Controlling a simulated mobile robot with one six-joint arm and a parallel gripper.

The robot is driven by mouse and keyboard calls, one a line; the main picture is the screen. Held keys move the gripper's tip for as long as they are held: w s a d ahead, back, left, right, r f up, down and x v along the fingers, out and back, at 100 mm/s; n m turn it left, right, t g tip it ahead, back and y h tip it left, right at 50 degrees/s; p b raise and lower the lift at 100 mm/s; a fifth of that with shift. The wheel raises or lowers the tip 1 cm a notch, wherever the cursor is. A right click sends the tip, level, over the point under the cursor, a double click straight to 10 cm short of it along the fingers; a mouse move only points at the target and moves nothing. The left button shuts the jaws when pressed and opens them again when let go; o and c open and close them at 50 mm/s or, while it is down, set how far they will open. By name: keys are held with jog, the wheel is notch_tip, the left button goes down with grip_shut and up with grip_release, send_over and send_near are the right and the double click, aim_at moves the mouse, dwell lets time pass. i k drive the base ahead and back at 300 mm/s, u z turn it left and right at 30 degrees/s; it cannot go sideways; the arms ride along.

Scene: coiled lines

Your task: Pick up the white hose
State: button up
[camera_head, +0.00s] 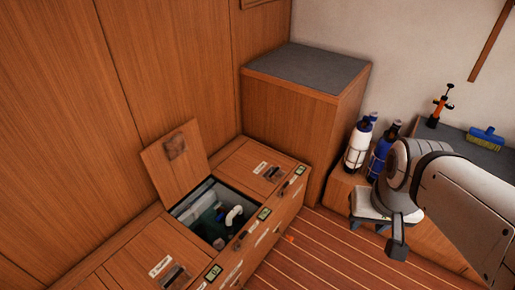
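A short curved white piece, which looks like the white hose (234,214), shows inside an open compartment (199,190) in the wooden bench. Dark and blue-green things lie around it, and its lower part is hidden. My gripper (397,249) is at the lower right, a small dark shape at the end of my arm. It is apart from the hose, well to the right of the compartment and over the striped floor.
A raised wooden lid (176,160) stands open behind the compartment. Closed lids (262,170) lie on either side. A tall cabinet (305,100) stands behind. White (358,143) and blue (383,150) bottles and a blue brush (486,138) are at right.

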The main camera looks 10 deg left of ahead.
aim_at(237, 210)
jog(key=i, duration=0.9)
jog(key=u, duration=0.05)
